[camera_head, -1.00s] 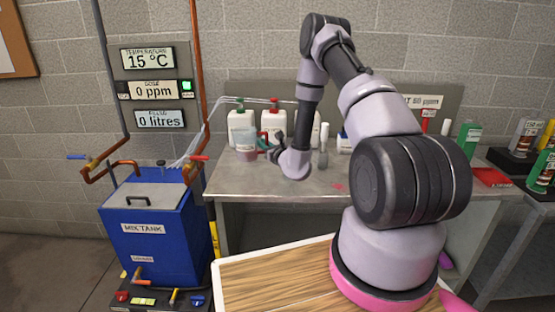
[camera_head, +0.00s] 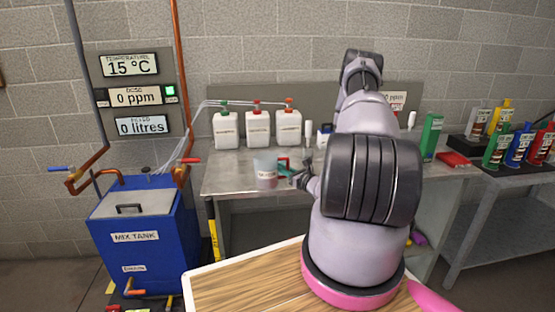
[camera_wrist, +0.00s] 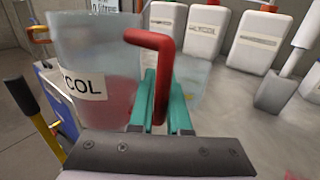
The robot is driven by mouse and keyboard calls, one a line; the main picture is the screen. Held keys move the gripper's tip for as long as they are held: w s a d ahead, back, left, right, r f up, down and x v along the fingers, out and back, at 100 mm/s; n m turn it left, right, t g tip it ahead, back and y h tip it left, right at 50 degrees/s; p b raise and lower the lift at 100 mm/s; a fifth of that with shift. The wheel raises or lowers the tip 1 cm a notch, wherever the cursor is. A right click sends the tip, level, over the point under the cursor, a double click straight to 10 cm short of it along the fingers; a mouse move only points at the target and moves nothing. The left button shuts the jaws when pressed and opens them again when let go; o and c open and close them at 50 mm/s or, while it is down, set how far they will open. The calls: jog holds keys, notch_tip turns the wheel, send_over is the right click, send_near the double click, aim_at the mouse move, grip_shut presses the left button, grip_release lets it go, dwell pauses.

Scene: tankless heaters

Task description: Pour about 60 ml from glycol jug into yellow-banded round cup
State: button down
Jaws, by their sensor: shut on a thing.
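The glycol jug (camera_head: 264,172) is a clear, wide vessel with a white label and a red handle, in front of the white bottles. In the wrist view the jug (camera_wrist: 95,55) fills the left; its label ends in "COL" and pink liquid shows in its lower part. The jug looks about upright. My gripper (camera_head: 285,168) is to the right of the jug, shut on the red handle; its teal fingers (camera_wrist: 160,100) close around the handle in the wrist view. Whether the jug's base touches the bench cannot be told. I cannot make out a yellow-banded round cup.
Several white bottles (camera_head: 258,128) with coloured caps and tubes stand at the back of the grey bench (camera_head: 225,170). The blue mix tank (camera_head: 148,235) is to the left. My arm hides mid-bench.

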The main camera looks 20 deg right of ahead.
jog(key=shift+d+m, duration=0.15)
jog(key=shift+m, duration=0.15)
jog(key=shift+w+f+m+g, duration=0.1)
jog(key=shift+w+m+g, duration=0.1)
jog(key=shift+m+g, duration=0.2)
jog(key=shift+w+d+r, duration=0.1)
jog(key=shift+d+r, duration=0.05)
jog(key=shift+r, duration=0.1)
notch_tip(320, 180, up, 5)
jog(key=m+g, duration=0.3)
jog(key=m, duration=0.3)
jog(key=shift+m+g+y, duration=0.4)
jog(key=shift+g+y, duration=0.1)
notch_tip(320, 180, down, 6)
jog(key=shift+w+d+f, duration=0.1)
jog(key=shift+d, duration=0.05)
jog(key=shift+s+a+r+m+y+p, duration=0.2)
jog(key=shift+s+m+y+p, duration=0.1)
jog(key=shift+y+p, duration=0.35)
jog(key=shift+a+r+g+p, duration=0.2)
jog(key=shift+g+p, duration=0.2)
jog(key=shift+p, duration=0.35)
jog(key=shift+s+r+m+y+p, duration=0.1)
jog(key=shift+r+m+y+p, duration=0.15)
jog(key=shift+m+p, duration=0.2)
